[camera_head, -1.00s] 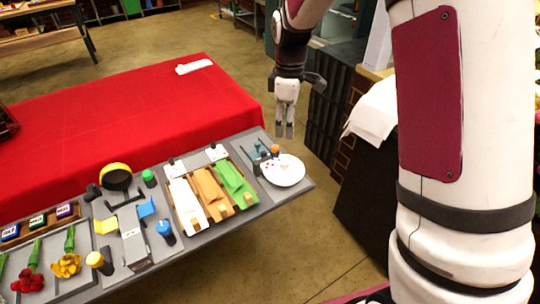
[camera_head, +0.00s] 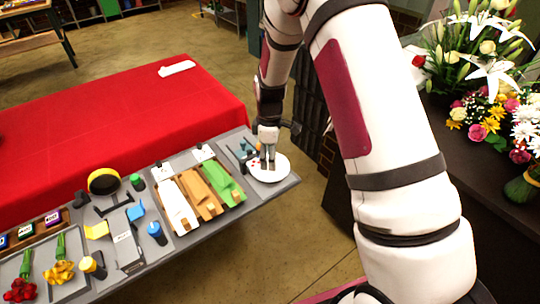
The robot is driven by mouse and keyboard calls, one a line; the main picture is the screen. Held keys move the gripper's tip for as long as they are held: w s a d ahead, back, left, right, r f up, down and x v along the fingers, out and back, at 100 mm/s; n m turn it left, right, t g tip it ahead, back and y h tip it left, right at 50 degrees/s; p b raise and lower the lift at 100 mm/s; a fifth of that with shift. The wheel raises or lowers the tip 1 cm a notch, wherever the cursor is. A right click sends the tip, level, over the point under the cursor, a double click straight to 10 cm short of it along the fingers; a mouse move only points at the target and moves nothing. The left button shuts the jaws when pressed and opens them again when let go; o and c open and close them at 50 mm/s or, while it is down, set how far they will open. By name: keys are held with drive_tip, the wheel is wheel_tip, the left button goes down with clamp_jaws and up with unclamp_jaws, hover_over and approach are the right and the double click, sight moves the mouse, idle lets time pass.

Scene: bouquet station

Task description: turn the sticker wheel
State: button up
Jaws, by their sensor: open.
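The sticker wheel is a white round disc (camera_head: 270,170) at the right end of the grey station board, with small red marks on its face. My gripper (camera_head: 267,165) points down over the disc's left part, with its fingertips at or just above the surface; I cannot tell whether they touch it. The fingers look slightly apart and hold nothing visible. The gripper hides part of the disc and the orange knob seen beside it before.
Green (camera_head: 222,180), orange (camera_head: 201,195) and white (camera_head: 176,206) wrap sheets lie in a tray left of the disc. A small dark holder with blue-topped pieces (camera_head: 243,148) stands close to my gripper. A red-covered table (camera_head: 110,130) lies behind. Flowers (camera_head: 495,90) stand at right.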

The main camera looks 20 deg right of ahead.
drive_tip(key=shift+c, duration=0.4)
clamp_jaws()
drive_tip(key=m, duration=0.4)
drive_tip(key=shift+b, duration=0.4)
drive_tip(key=m, duration=0.4)
drive_tip(key=shift+b, duration=0.3)
drive_tip(key=m, duration=0.4)
drive_tip(key=shift+m, duration=0.4)
drive_tip(key=shift+m+b, duration=0.3)
drive_tip(key=shift+m, duration=1.5)
